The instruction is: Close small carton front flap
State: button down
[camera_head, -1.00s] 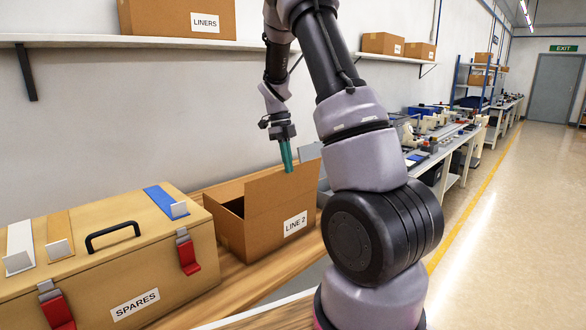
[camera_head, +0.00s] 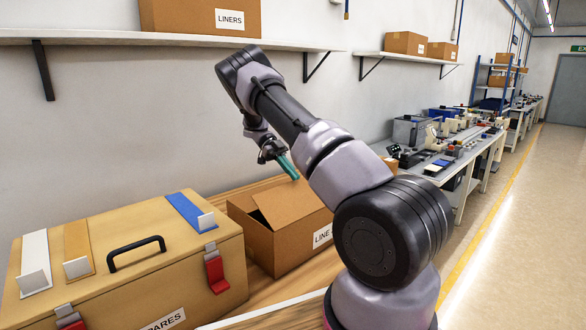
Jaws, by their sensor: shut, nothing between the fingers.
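The small brown carton (camera_head: 268,244) sits on the wooden bench, with a "LINE" label on its front, partly hidden by my arm. Its front flap (camera_head: 290,208) is folded inward and lies slanted over the opening. A small dark gap shows at the left of the opening. My gripper (camera_head: 291,170) has teal fingers, shut and empty. It is tilted down to the right, above the carton's far side. The fingertips look close over the flap; I cannot tell whether they touch it.
A tan case (camera_head: 130,255) with a black handle and red latches stands left of the carton. A wall shelf (camera_head: 150,38) with a "LINERS" box (camera_head: 200,15) is above. A long workbench with machines runs along the wall at right. The floor aisle is clear.

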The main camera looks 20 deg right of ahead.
jog(key=w+f, duration=0.2)
jog(key=f, duration=0.1)
jog(key=w+a+f, duration=0.1)
jog(key=f, duration=0.1)
jog(key=shift+w+a+f, duration=0.1)
jog(key=shift+w+f, duration=0.05)
jog(key=shift+f, duration=0.1)
jog(key=shift+w+a+f, duration=0.1)
jog(key=shift+w+f, duration=0.05)
jog(key=shift+f, duration=0.45)
jog(key=shift+w+f, duration=0.1)
jog(key=shift+f, duration=0.45)
